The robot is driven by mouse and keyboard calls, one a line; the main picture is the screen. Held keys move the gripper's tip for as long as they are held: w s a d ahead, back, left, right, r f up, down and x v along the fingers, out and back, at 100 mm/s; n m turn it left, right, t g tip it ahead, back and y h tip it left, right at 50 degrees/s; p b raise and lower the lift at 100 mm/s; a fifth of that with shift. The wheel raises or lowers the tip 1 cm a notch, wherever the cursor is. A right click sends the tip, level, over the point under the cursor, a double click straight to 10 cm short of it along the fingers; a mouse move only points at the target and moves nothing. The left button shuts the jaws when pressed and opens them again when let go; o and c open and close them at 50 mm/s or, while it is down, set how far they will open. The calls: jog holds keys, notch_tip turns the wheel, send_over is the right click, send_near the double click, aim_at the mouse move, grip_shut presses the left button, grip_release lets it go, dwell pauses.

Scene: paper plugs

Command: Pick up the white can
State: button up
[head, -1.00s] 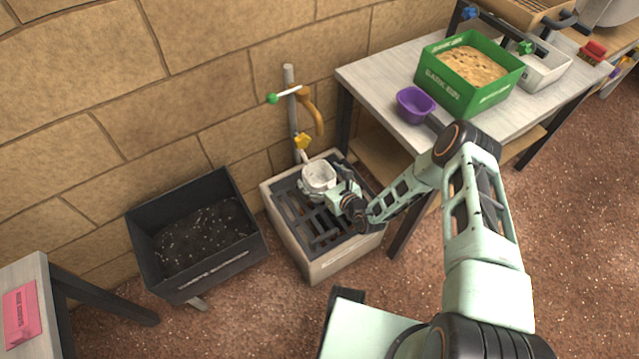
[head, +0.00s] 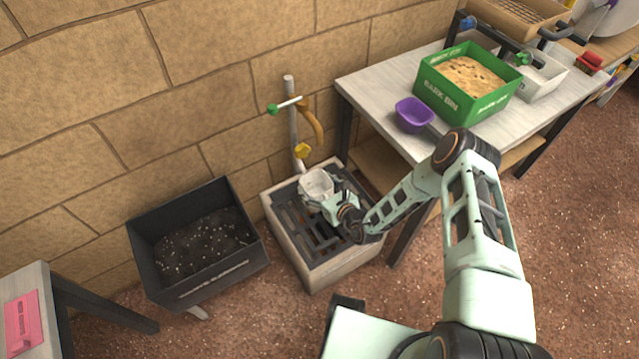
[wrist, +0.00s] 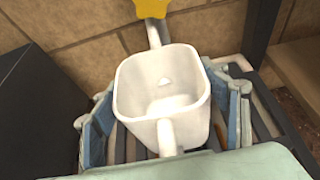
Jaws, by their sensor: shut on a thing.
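The white can (head: 316,181) is an open-topped, rounded-square vessel over the dark grate of the sink-like box (head: 325,273). My gripper (head: 322,194) is shut on it. In the wrist view, the can (wrist: 145,93) sits upright between my two blue-grey fingers (wrist: 165,115), one on each side. A white handle-like part of it points toward my wrist. Its inside looks empty except for a small pale patch on the inner wall. I cannot tell whether its base touches the grate.
A standpipe (head: 291,120) with a yellow-orange tap rises just behind the can. A black tub (head: 158,283) of dark soil stands left. The table at right holds a purple bowl (head: 413,114) and a green bark bin (head: 455,97). A brick wall stands behind.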

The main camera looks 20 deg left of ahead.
jog(key=s+a+p, duration=0.1)
jog(key=s+a, duration=0.2)
jog(key=s, duration=0.3)
notch_tip(320, 180, up, 14)
jog(key=p, duration=0.4)
jog(key=shift+w+f, duration=0.1)
jog(key=shift+f, duration=0.05)
